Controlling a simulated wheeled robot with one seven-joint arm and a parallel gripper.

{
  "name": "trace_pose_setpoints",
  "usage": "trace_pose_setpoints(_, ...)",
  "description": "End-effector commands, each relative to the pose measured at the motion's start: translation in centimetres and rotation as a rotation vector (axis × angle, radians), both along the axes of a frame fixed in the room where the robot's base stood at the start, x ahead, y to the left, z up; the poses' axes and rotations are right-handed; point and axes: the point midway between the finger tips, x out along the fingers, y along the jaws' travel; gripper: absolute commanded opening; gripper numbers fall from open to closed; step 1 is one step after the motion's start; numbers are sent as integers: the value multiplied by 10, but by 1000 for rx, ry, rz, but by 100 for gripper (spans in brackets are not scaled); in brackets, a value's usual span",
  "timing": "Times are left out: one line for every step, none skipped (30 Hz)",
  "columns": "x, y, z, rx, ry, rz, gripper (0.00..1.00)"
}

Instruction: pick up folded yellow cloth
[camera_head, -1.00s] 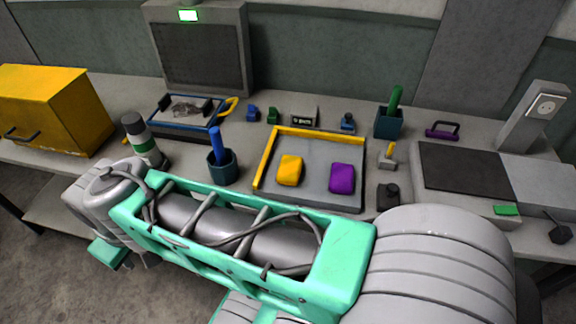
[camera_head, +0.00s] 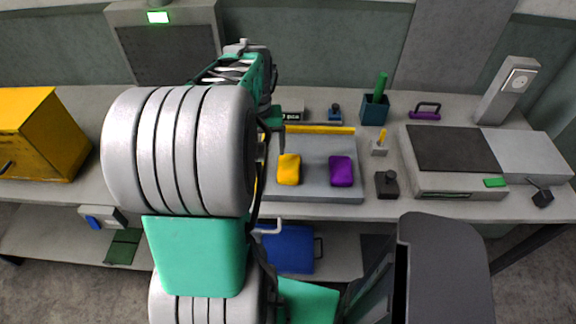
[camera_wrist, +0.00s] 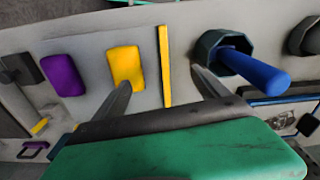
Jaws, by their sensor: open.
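The folded yellow cloth (camera_head: 289,169) lies in the left part of a shallow grey tray (camera_head: 315,191) on the workbench. It also shows in the wrist view (camera_wrist: 126,67), just beyond my left finger. A purple folded cloth (camera_head: 341,171) lies in the same tray to its right. My gripper (camera_wrist: 161,90) is open and empty, its two fingers spread wide above the bench. The yellow cloth is apart from both fingers. In the head view my arm hides the tray's left edge and most of the gripper.
A dark cup with a blue handle (camera_wrist: 252,68) stands beside the tray. A cup with a green handle (camera_head: 375,108), a small black block (camera_head: 387,185) and a flat grey device (camera_head: 450,165) stand right of the tray. A yellow cabinet (camera_head: 35,135) is far left.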

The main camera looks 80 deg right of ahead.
Motion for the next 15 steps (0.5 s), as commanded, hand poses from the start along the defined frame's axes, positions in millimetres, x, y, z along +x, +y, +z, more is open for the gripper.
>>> trace_pose_setpoints(-29,-13,-2,20,4,-62,85)
trace_pose_setpoints(-42,-18,-4,29,7,-86,85)
trace_pose_setpoints(-55,-23,-5,37,7,-110,85)
trace_pose_setpoints(-62,-26,-6,41,7,-123,85)
trace_pose_setpoints(-67,-27,-8,47,8,-131,85)
trace_pose_setpoints(-70,-28,-11,49,8,-137,85)
trace_pose_setpoints(-72,-28,-14,50,9,-140,85)
trace_pose_setpoints(-72,-28,-18,53,8,-140,85)
trace_pose_setpoints(-72,-28,-24,53,8,-139,85)
trace_pose_setpoints(-71,-28,-28,53,8,-138,85)
trace_pose_setpoints(-71,-27,-31,53,8,-138,85)
trace_pose_setpoints(-70,-27,-37,51,9,-138,85)
trace_pose_setpoints(-70,-27,-41,53,9,-137,85)
trace_pose_setpoints(-69,-27,-45,51,9,-137,85)
trace_pose_setpoints(-68,-26,-52,53,9,-137,85)
